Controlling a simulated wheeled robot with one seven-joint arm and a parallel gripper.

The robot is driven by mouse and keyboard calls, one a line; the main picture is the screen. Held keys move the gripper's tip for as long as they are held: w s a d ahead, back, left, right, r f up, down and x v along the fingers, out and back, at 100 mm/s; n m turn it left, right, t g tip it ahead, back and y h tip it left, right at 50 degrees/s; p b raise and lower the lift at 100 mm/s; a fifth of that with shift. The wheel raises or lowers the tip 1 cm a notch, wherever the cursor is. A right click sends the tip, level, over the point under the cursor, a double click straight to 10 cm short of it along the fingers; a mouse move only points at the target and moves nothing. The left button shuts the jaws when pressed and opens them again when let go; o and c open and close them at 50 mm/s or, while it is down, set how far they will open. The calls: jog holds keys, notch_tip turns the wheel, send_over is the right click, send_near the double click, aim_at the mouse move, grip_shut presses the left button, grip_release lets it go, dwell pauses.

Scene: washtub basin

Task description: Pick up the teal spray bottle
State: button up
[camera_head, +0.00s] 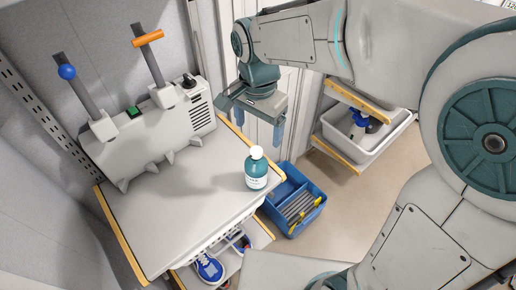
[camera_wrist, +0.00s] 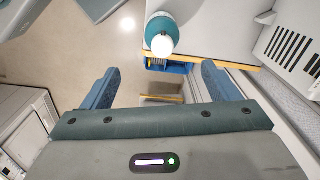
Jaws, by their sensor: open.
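The teal spray bottle (camera_head: 256,170) has a white cap and a pale label. It stands upright near the right edge of the grey table top (camera_head: 180,215). In the wrist view the bottle (camera_wrist: 161,36) shows from above, near the top centre, beyond the gap between the fingers. My gripper (camera_head: 259,125) is open and empty, with blue fingers, above and behind the bottle in the head view. Its fingers also show in the wrist view (camera_wrist: 159,85), wide apart and clear of the bottle.
A grey machine with two levers (camera_head: 155,125) stands at the table's back left. A blue tub (camera_head: 309,208) sits on the floor right of the table. Blue shoes (camera_head: 208,267) lie on a lower shelf. A white bin (camera_head: 365,135) stands on a rack at the back right.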

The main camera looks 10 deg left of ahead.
aim_at(256, 160)
jog(key=f, duration=0.7)
jog(key=shift+a+f+p, duration=0.2)
jog(key=shift+f+p, duration=1)
jog(key=shift+f, duration=1.95)
jog(key=shift+c, duration=0.3)
jog(key=c, duration=1.5)
jog(key=shift+c, duration=0.4)
jog(key=shift+r, duration=0.1)
